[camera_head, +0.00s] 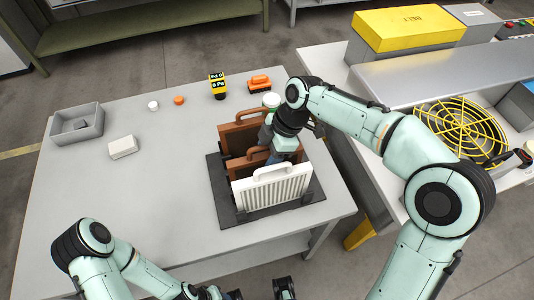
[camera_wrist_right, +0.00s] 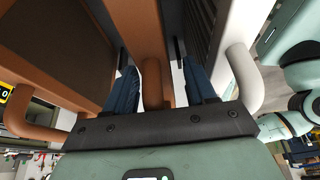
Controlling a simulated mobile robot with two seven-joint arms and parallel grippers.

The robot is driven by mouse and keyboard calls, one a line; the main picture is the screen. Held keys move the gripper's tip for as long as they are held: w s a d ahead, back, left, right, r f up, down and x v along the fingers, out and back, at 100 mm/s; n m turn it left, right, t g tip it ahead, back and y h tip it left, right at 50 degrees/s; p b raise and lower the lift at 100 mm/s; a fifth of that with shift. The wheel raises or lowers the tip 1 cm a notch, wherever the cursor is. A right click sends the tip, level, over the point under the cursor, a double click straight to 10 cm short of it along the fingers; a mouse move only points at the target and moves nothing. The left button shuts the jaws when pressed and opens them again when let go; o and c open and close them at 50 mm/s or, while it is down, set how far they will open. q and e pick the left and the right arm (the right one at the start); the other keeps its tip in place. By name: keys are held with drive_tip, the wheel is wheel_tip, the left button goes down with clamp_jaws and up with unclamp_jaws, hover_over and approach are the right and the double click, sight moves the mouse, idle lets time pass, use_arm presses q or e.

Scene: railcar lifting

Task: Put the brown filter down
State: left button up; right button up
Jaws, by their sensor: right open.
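A brown filter (camera_head: 240,166) with a loop handle stands upright in the middle of the black rack (camera_head: 226,212). Another brown filter (camera_head: 236,134) stands behind it and a white ribbed filter (camera_head: 272,192) in front. My right gripper (camera_head: 273,153) is over the middle filter. In the right wrist view its blue fingers (camera_wrist_right: 160,75) stand apart on both sides of the middle filter's handle (camera_wrist_right: 152,88). The lower edges of the filters are mostly hidden. My left arm is low in the head view, with its gripper (camera_head: 260,293) cut off by the bottom edge.
The grey table (camera_head: 120,210) has free room left of the rack. A grey bin (camera_head: 92,130), a white block (camera_head: 122,147) and small items, including a yellow-black device (camera_head: 217,87) and an orange object (camera_head: 260,84), lie there. A yellow fan guard (camera_head: 462,130) is at right.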

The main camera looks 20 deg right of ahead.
drive_tip(key=p+v, duration=0.2)
drive_tip(key=v, duration=1)
drive_tip(key=shift+r, duration=0.2)
drive_tip(key=shift+a+f, duration=0.1)
